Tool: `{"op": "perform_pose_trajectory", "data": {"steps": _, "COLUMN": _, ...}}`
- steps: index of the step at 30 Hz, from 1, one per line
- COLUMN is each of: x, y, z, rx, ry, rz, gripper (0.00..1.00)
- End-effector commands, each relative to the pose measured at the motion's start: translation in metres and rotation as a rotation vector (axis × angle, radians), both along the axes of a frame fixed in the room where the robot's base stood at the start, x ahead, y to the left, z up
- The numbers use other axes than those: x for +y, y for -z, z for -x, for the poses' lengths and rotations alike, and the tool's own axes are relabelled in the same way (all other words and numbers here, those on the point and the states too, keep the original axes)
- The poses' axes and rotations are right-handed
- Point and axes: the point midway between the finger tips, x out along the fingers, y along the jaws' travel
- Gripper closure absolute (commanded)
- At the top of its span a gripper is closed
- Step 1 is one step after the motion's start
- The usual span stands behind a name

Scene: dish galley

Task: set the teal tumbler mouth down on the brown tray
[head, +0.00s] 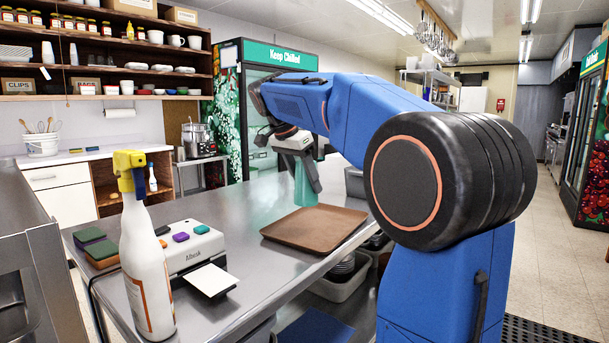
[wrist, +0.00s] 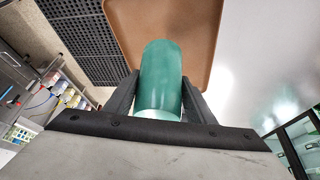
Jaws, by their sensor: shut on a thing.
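The teal tumbler (head: 304,189) is held upright between the fingers of my gripper (head: 307,177), above the back part of the brown tray (head: 309,237). It appears to hang clear of the tray, though the gap is hard to judge. In the wrist view the tumbler (wrist: 166,82) sits between the two dark fingers (wrist: 160,95), with the tray (wrist: 202,22) beyond it. The tray is bare where it shows. I cannot tell for sure which end of the tumbler is the mouth.
On the steel counter (head: 235,225), a white spray bottle (head: 147,265) with a yellow head stands at front left. A white device (head: 185,247) with coloured buttons and stacked sponges (head: 97,250) are near it. A grey tub (head: 342,283) sits below the counter.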

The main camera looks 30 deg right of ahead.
Motion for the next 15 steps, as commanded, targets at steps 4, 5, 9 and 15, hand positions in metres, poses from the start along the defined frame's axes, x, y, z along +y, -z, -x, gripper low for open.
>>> {"op": "perform_pose_trajectory", "data": {"steps": 4, "x": 0.000, "y": 0.015, "z": 0.000, "rx": 0.003, "ry": -0.001, "rz": -0.001, "gripper": 0.77}}
{"op": "perform_pose_trajectory", "data": {"steps": 5, "x": 0.000, "y": 0.018, "z": 0.000, "rx": 0.002, "ry": -0.001, "rz": -0.001, "gripper": 0.77}}
{"op": "perform_pose_trajectory", "data": {"steps": 9, "x": 0.000, "y": 0.032, "z": 0.000, "rx": 0.002, "ry": 0.000, "rz": -0.001, "gripper": 0.77}}
{"op": "perform_pose_trajectory", "data": {"steps": 15, "x": 0.000, "y": 0.051, "z": 0.000, "rx": 0.001, "ry": 0.000, "rz": -0.001, "gripper": 0.77}}
